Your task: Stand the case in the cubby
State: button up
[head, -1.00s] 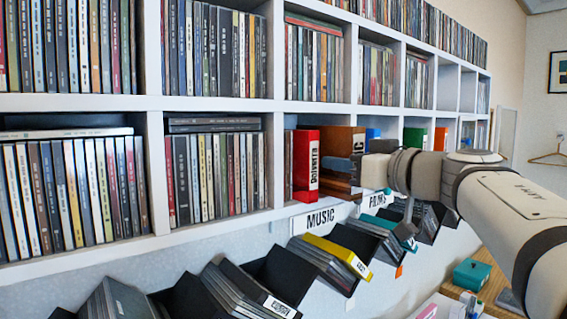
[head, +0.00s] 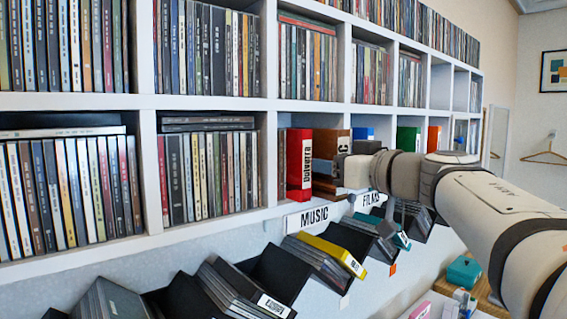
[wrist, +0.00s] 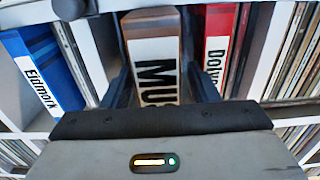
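The case (head: 325,145) is brown with a white spine label; its letters read "MUS" in the wrist view (wrist: 155,55) and a "C" shows in the head view. It stands upright, partly in the lower-row cubby (head: 283,122) above the "MUSIC" sign, and sticks out past the red case (head: 300,165) on its left. My gripper (wrist: 155,92) has a dark finger close against each side of the case and appears shut on it. The case's back end and the lower part of the spine in the head view are hidden.
Green (head: 408,140) and orange (head: 434,138) cases stand farther right. Slanted bins, one with a yellow case (head: 335,252), hang below the shelf. The "MUSIC" sign (head: 307,217) sits under the cubby edge.

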jog(key=shift+d, duration=0.1)
jog(key=shift+s+d+f, duration=0.1)
jog(key=shift+s+d, duration=0.05)
jog(key=shift+s, duration=0.15)
jog(key=b+v, duration=0.2)
jog(key=v, duration=0.5)
